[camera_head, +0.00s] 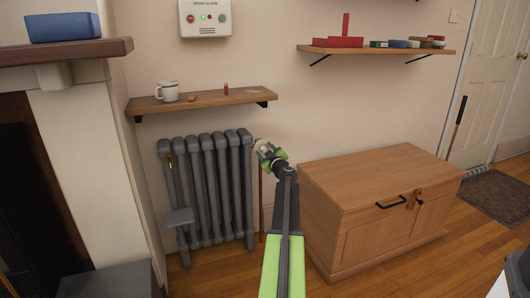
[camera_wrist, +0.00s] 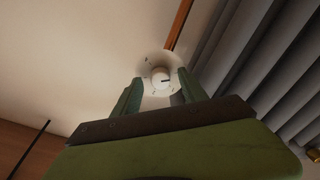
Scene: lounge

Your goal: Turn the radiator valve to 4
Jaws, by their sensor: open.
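The radiator valve shows in the wrist view as a round white knob (camera_wrist: 160,78) with a dark pointer line on a pale dial. Marks around the dial are too small to read. My gripper (camera_wrist: 158,95) is open, its two green fingers to either side of the knob's lower part, and I cannot tell whether they touch it. In the head view my gripper (camera_head: 268,152) is at the upper right of the grey radiator (camera_head: 208,190), and it mostly hides the valve. The radiator's ribs also show at the right of the wrist view (camera_wrist: 265,70).
A wooden shelf (camera_head: 200,102) with a white mug (camera_head: 167,91) hangs above the radiator. A wooden cabinet (camera_head: 375,180) stands close to the right of my arm. A copper pipe (camera_head: 261,190) runs down beside the radiator. Wooden floor (camera_head: 225,270) lies in front.

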